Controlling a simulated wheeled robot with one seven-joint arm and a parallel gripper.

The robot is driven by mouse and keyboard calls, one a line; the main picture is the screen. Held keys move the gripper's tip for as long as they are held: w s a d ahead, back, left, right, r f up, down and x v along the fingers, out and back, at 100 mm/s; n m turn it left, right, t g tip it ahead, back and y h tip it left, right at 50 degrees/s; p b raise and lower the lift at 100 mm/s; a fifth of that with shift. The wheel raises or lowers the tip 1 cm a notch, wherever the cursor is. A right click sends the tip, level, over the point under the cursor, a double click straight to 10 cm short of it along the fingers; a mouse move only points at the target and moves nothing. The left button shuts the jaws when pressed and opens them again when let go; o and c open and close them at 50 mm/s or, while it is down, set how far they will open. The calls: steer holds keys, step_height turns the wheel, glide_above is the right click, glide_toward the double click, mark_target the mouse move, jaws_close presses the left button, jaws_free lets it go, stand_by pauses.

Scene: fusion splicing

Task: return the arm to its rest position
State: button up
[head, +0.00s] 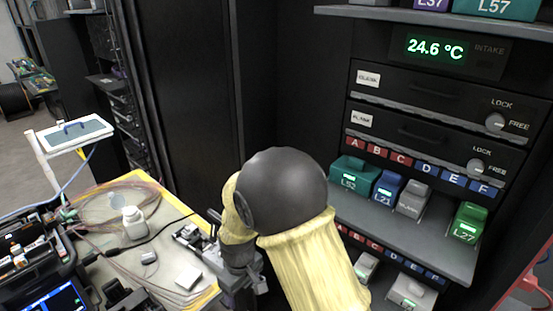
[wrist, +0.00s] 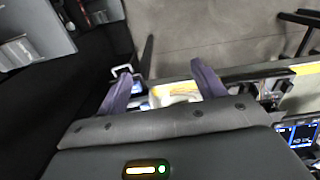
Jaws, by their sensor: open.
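My gripper (wrist: 161,69) is open in the wrist view, with its two purple-grey fingers apart and nothing seen between them. Beyond the fingers the wrist view shows the floor and part of the work table. In the head view my arm, with a yellow sleeve and a dark rounded joint cover, rises at the middle bottom, between the table and the rack. Grey wrist parts show just left of the sleeve, by the table's right edge; the fingertips cannot be made out there.
The work table (head: 209,299) at left bears a white bottle (head: 134,222), cables and a splicer (head: 30,262) with a lit screen. The rack shelf (head: 420,240) at right holds a teal module (head: 352,174), a blue one (head: 387,189), a grey one (head: 412,200) and a green one (head: 468,223).

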steer(key=s+d+r+m, duration=0.2)
steer(key=d+r+m, duration=0.1)
steer(key=d, duration=0.5)
steer(key=s+d+r+m+t, duration=0.1)
steer(key=d+r+m, duration=0.3)
steer(key=d, duration=0.4)
steer(key=s+d+r+m+t, duration=0.1)
steer(key=s+d+r+m, duration=0.2)
steer(key=d, duration=0.5)
steer(key=shift+s+r, duration=0.25)
steer(key=shift+s, duration=0.25)
